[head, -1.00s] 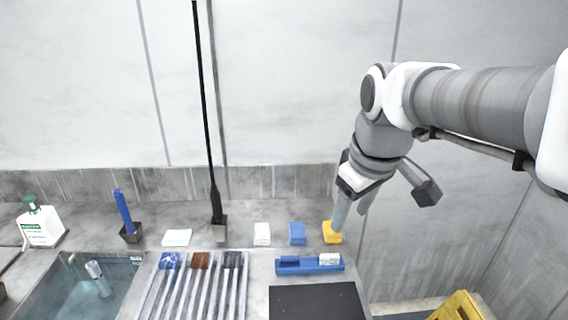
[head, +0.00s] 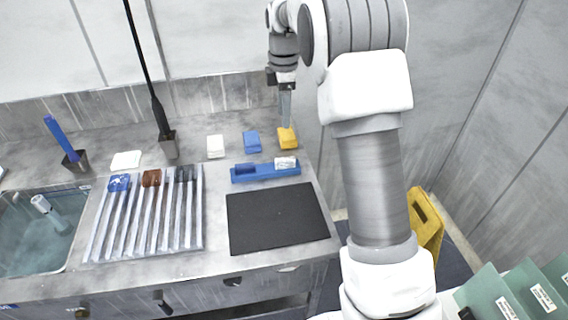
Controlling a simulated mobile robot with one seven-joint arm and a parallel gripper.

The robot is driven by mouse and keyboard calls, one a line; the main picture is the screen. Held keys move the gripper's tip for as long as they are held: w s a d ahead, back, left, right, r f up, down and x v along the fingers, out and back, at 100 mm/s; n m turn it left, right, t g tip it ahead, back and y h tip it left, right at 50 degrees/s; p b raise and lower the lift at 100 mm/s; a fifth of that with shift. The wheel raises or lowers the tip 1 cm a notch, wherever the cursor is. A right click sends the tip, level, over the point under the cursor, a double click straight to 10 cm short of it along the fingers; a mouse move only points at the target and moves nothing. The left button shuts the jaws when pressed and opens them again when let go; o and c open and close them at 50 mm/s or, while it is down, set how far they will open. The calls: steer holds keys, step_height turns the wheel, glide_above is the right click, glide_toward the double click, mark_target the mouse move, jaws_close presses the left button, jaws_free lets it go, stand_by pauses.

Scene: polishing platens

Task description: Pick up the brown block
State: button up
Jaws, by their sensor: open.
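The brown block (head: 151,178) sits at the back end of the slatted rack (head: 143,225). It lies between a blue block (head: 119,183) on its left and a dark block (head: 185,174) on its right. My gripper (head: 286,112) is at the back right of the counter, far to the right of the brown block. Its fingers point down, just above or beside the yellow block (head: 288,138); I cannot tell whether they touch it. The gripper is open and holds nothing that I can see.
A black pole on a stand (head: 168,145) rises behind the rack. A sink (head: 40,235) is at left.

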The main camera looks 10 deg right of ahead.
glide_above(285, 159)
steer(key=f, duration=1.1)
steer(key=shift+s+a+f+b, duration=0.25)
steer(key=shift+s+b, duration=0.1)
steer(key=shift+s, duration=0.05)
steer(key=shift+w+d+f, duration=0.15)
steer(key=shift+w+f, duration=0.05)
steer(key=shift+f, duration=1.15)
steer(key=shift+w+d+f, duration=0.1)
steer(key=shift+w+f, duration=0.05)
steer(key=shift+f, duration=1.2)
jaws_close()
